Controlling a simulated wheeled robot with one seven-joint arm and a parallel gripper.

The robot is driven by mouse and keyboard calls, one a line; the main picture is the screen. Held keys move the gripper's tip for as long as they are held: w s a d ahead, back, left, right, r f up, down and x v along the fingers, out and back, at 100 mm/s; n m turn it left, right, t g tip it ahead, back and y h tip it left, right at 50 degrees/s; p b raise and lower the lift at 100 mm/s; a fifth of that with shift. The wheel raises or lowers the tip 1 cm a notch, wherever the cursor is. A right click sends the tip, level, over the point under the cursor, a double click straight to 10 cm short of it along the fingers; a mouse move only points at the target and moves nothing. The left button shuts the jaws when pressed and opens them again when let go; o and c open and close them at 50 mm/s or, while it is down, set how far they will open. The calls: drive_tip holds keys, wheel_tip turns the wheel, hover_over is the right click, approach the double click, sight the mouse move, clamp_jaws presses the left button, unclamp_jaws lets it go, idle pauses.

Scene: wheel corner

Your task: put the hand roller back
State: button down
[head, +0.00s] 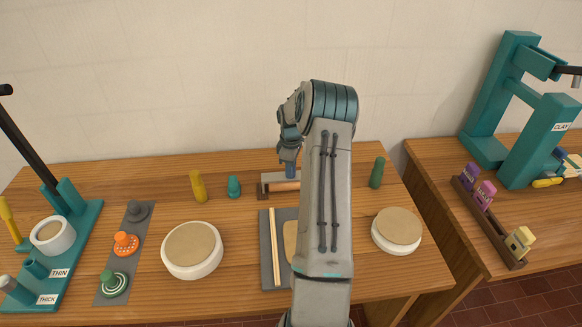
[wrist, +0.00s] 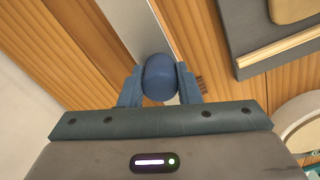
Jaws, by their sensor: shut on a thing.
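The hand roller has a blue handle (head: 291,171), upright in the head view, with an orange-brown roller (head: 284,187) below it. My gripper (head: 289,152) is above the handle, partly hidden by my arm. In the wrist view my gripper (wrist: 160,88) is shut on the rounded blue handle end (wrist: 160,76). The roller is at a pale grey plate (head: 268,178) with a small brown block at its left, at the back of the wooden table. My arm hides the right part of this spot. I cannot tell whether the roller touches the plate.
A yellow tool (head: 199,186) and a teal piece (head: 234,187) stand left, a green one (head: 377,172) right. A grey board (head: 268,268) with wooden strips lies in front. Round pale slabs (head: 192,245) (head: 397,228) flank it. A teal press (head: 530,130) stands on the right table.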

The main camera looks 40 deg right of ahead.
drive_tip(key=shift+f, duration=0.15)
drive_tip(key=c, duration=1.1)
unclamp_jaws()
drive_tip(key=shift+o, duration=0.2)
